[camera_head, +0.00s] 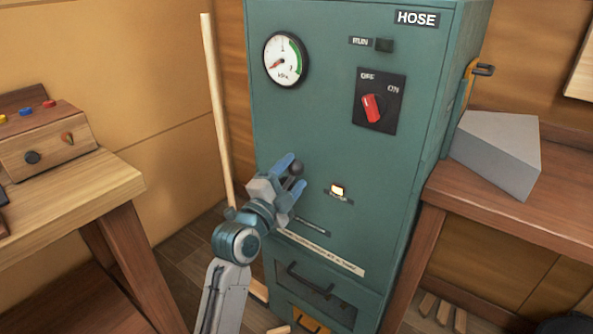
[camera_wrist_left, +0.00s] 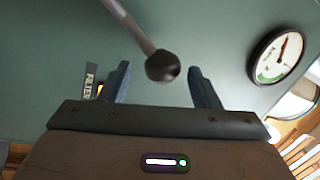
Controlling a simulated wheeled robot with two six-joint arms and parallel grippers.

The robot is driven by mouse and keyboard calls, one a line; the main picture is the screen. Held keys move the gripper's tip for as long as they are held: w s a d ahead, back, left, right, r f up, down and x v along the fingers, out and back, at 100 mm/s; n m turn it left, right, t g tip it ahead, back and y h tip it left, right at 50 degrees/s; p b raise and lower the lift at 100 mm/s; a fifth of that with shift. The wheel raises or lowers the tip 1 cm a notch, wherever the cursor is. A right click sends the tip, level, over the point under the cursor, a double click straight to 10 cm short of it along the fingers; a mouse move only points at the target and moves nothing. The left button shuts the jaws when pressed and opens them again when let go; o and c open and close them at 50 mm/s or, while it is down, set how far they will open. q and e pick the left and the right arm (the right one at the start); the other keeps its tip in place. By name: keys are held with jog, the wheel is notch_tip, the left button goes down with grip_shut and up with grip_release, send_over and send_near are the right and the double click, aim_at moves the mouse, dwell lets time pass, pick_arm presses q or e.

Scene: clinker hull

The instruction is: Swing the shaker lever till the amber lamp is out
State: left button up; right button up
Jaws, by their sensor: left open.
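The green cabinet (camera_head: 330,130) labelled HOSE fills the middle of the head view. The amber lamp (camera_head: 337,190) on its front glows bright. My left gripper (camera_head: 292,178) is open at the cabinet front, left of the lamp, with the dark ball knob (camera_head: 296,167) of the shaker lever between its fingers. In the left wrist view the ball knob (camera_wrist_left: 162,66) on its grey rod (camera_wrist_left: 130,22) sits between the open fingertips, with gaps on both sides. In that view a FILTER label and a bit of the lit lamp show behind the left finger. My right gripper is not in view.
A round gauge (camera_head: 286,59) and a red rotary switch (camera_head: 372,107) are higher on the cabinet; the RUN indicator (camera_head: 384,45) is dark. A drawer (camera_head: 318,289) with a handle is below. Wooden benches stand left (camera_head: 80,180) and right (camera_head: 500,215). A pole (camera_head: 217,110) leans left of the cabinet.

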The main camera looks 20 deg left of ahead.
pick_arm(q)
jog(key=v, duration=0.8)
jog(key=shift+s, duration=0.25)
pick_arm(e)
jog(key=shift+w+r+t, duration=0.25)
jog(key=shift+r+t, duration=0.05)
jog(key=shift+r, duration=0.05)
pick_arm(q)
jog(key=shift+a, duration=0.1)
